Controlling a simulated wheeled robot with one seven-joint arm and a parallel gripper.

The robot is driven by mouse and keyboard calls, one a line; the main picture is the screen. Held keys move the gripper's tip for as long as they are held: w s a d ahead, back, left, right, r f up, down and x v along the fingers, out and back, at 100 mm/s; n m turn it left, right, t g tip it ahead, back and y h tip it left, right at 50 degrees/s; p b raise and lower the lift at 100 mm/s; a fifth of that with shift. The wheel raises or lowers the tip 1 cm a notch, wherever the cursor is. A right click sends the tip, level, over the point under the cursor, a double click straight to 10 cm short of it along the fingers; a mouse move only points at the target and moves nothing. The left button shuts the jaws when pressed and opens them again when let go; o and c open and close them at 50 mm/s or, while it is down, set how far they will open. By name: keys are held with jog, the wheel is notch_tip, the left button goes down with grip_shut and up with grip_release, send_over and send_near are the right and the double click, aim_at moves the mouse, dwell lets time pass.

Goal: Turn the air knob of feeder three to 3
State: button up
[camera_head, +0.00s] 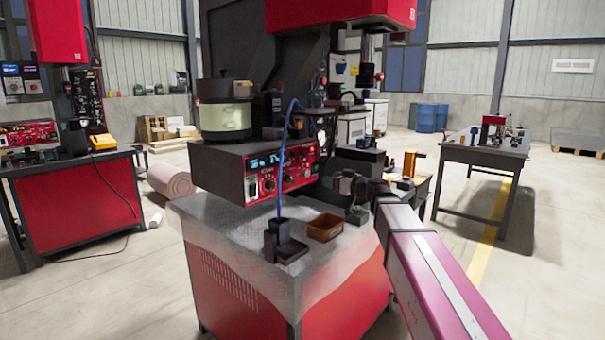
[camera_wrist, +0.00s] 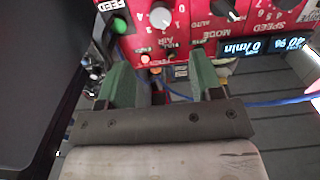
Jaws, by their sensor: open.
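The feeder's red control panel (camera_wrist: 195,30) shows upside down in the wrist view, with labels for air, mode and speed. The air knob (camera_wrist: 160,17) is pale and round, with small numbers around it. I cannot read its pointer clearly. My gripper (camera_wrist: 160,66) has two green fingers spread apart with nothing between them. It is close to the panel, and the air knob lies beyond the gap between the fingertips, apart from them. In the head view the feeder's red panel (camera_head: 292,172) is on a grey box under a bowl (camera_head: 225,118).
A mode knob (camera_wrist: 222,9) sits beside the air knob. A blue hose (camera_wrist: 268,103) runs near the right finger. In the head view, an orange-brown bin (camera_head: 325,228) and a dark tray (camera_head: 291,250) stand on the covered bench (camera_head: 225,235) below the panel.

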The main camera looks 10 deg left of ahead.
aim_at(308, 173)
jog(key=x, duration=1)
jog(key=shift+w+a+r, duration=0.1)
jog(key=shift+w+a, duration=0.05)
jog(key=shift+a, duration=0.2)
jog(key=c, duration=0.9)
